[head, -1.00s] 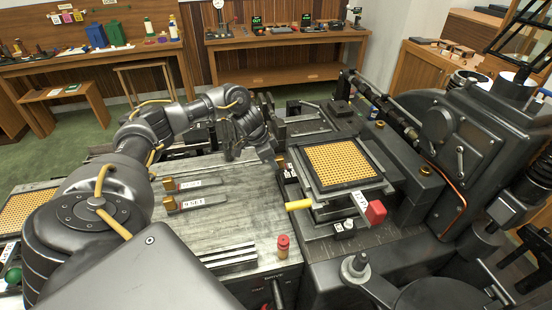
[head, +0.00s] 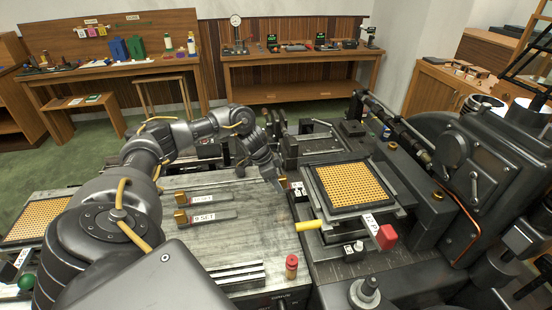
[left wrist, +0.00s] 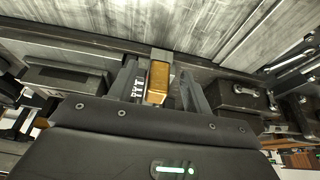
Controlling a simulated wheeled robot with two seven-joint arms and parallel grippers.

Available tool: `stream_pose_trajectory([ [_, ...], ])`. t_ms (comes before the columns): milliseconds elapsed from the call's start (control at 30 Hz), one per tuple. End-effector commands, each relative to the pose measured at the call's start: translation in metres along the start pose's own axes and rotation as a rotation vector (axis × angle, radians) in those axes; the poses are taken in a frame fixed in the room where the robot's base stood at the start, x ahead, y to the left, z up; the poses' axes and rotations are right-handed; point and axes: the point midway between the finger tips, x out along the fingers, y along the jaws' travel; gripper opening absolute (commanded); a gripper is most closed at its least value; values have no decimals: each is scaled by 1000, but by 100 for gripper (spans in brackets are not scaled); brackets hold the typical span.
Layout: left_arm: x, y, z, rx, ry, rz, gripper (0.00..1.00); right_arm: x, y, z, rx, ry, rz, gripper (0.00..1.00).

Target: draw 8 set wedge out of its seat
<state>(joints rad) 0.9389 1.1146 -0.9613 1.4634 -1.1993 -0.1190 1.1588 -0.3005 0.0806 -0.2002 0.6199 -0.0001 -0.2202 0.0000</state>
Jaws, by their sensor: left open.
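My left gripper (head: 277,180) is at the right edge of the grey bench top, beside the caster. In the left wrist view its fingers (left wrist: 160,88) are apart, with a brass block (left wrist: 158,82) between them; I cannot tell whether they touch it. The block appears to be the head of a wedge, with a white lettered label beside it that I cannot read. In the head view a small black piece with a white label (head: 298,190) sits just right of the fingertips. Two brass-ended wedges lie left on the bench, one marked 9 SET (head: 206,217). My right gripper is not in view.
A tray with an orange-yellow grid (head: 350,186) sits on the caster, right of my gripper. A yellow handle (head: 308,225), a red block (head: 386,237) and a small red-topped cylinder (head: 291,266) are in front. The bench top's middle is mostly clear.

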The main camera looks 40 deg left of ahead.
Motion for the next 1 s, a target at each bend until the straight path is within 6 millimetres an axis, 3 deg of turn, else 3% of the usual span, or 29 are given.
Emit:
stream_pose_trajectory([
  [267, -15, -1, -1, 0, 4, -3, 49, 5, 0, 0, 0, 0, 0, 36],
  [600, -80, -1, 0, 2, 3, -3, 49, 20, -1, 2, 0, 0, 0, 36],
  [700, -96, -1, -1, 0, 1, -3, 49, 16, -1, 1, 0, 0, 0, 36],
  [1000, -108, 0, 0, 0, 0, 0, 49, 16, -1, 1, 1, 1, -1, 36],
])
